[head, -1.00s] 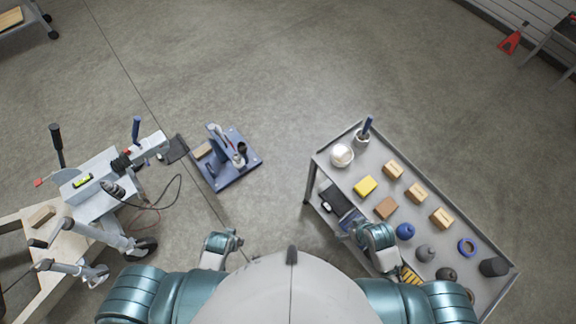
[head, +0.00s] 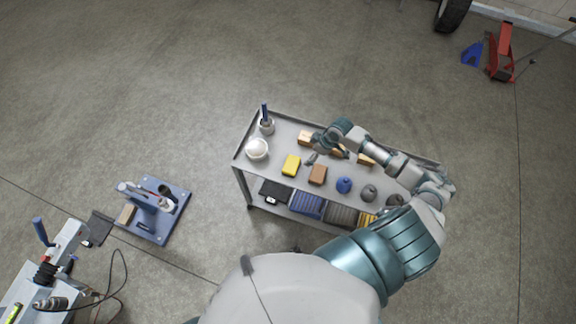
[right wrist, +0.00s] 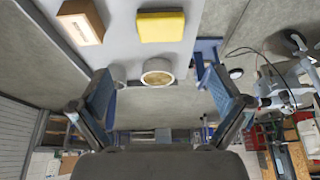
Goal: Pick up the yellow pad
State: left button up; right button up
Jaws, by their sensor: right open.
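The yellow pad (head: 291,165) lies on the top shelf of a grey cart (head: 241,152), between a white bowl and a brown block. My right gripper (head: 313,150) is open above the cart top, a little to the right of the pad and apart from it. In the right wrist view the yellow pad (right wrist: 161,26) shows at the top, beyond the spread fingertips of the right gripper (right wrist: 160,88). Nothing is between the fingers. My left gripper is not in view.
A white bowl (head: 257,149) and a cup with a blue-handled tool (head: 266,126) stand left of the pad. A brown block (head: 317,175) and a blue round object (head: 344,185) lie to its right. Wooden blocks (head: 305,137) are behind, partly covered by my arm.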

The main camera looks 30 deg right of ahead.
send_near(296, 165)
jog(key=b+x, duration=0.1)
jog(key=x, duration=0.3)
jog(key=shift+w+a+f, duration=0.1)
jog(key=shift+w+a, duration=0.05)
jog(key=shift+a, duration=0.1)
jog(key=b+x, duration=0.1)
jog(key=x, duration=0.4)
jog(key=shift+f, duration=0.45)
jog(key=shift+w+f, duration=0.1)
jog(key=shift+f, duration=0.1)
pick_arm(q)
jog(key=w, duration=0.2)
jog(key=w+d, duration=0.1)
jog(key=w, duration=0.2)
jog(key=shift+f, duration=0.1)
pick_arm(e)
jog(key=c, duration=0.8)
